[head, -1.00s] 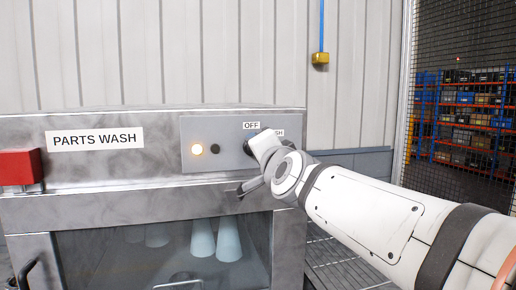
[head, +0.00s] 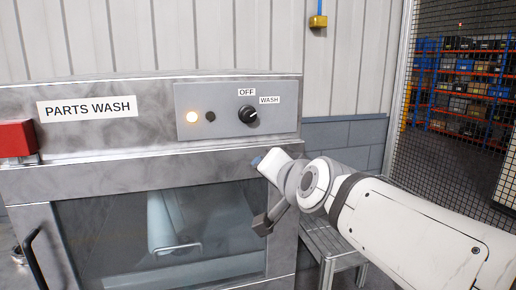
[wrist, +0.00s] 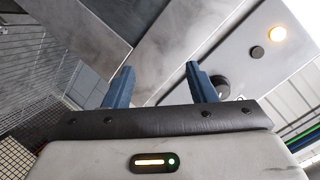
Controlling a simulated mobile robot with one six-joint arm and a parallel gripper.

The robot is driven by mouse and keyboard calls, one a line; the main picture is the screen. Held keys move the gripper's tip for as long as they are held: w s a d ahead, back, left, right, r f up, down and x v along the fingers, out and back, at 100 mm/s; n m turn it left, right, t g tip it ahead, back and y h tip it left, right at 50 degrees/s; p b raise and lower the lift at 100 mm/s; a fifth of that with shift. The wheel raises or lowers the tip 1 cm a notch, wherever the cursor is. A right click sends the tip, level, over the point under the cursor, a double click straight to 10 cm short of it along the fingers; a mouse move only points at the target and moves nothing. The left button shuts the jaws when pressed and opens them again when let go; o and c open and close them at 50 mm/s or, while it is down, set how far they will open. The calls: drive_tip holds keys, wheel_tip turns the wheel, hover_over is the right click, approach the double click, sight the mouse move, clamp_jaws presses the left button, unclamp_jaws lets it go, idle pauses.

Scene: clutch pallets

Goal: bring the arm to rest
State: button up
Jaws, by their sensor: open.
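My arm reaches in from the right in the head view. My gripper (head: 258,161) is just below the control panel, in front of the washer's upper front. In the wrist view the two blue fingers (wrist: 160,85) stand apart with nothing between them. The black knob (head: 249,115) is uncovered on the panel, with its white mark turned toward the WASH label (head: 270,100). In the wrist view the knob (wrist: 219,86) shows just beyond the right finger, partly behind it. The gripper looks apart from the knob.
The parts washer (head: 87,107) fills the left, with a lit lamp (head: 192,117), a red box (head: 17,139) and a door handle (head: 34,262). A pale shape shows through its window. A metal stand (head: 335,250) is at right, with a mesh fence (head: 450,150) behind.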

drive_tip(key=s+d+f+n+g+h, duration=0.2)
drive_tip(key=s+d+f+g, duration=0.3)
drive_tip(key=s+f, duration=0.3)
drive_tip(key=s+d+f+n+g+h, duration=0.2)
drive_tip(key=s+d+f+g, duration=0.3)
drive_tip(key=f, duration=1.1)
drive_tip(key=s+d+n, duration=0.1)
drive_tip(key=s+d, duration=0.1)
drive_tip(key=s, duration=0.2)
drive_tip(key=shift+s+f+n+g+h, duration=0.2)
drive_tip(key=shift+s+n+g+h, duration=0.1)
drive_tip(key=shift+g, duration=0.1)
